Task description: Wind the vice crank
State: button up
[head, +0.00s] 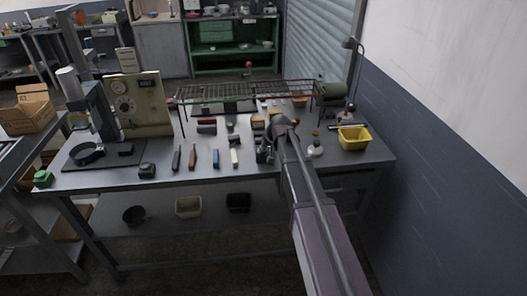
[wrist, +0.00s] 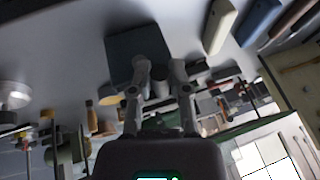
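My gripper (head: 265,150) is low over the right half of the workbench (head: 130,177), mostly hidden by my own arm in the head view. In the wrist view my gripper (wrist: 160,68) has its two fingertips apart. A dark, short cylindrical part (wrist: 159,82) shows between the fingers; I cannot tell whether they touch it. A dark grey block (wrist: 132,45) lies just beyond the fingertips on the bench top. I cannot clearly make out the vice or its crank; the part between the fingers may belong to it.
A yellow bin (head: 354,138) stands at the bench's right. A wire rack (head: 245,92) spans the back. Several hand tools lie left of my gripper, including a cream-handled one (head: 235,157). A press (head: 85,110) stands at the left. The front bench strip is mostly clear.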

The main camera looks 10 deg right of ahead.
jog(key=shift+o, duration=1.2)
jog(key=shift+d+y, duration=0.2)
jog(key=shift+y, duration=0.2)
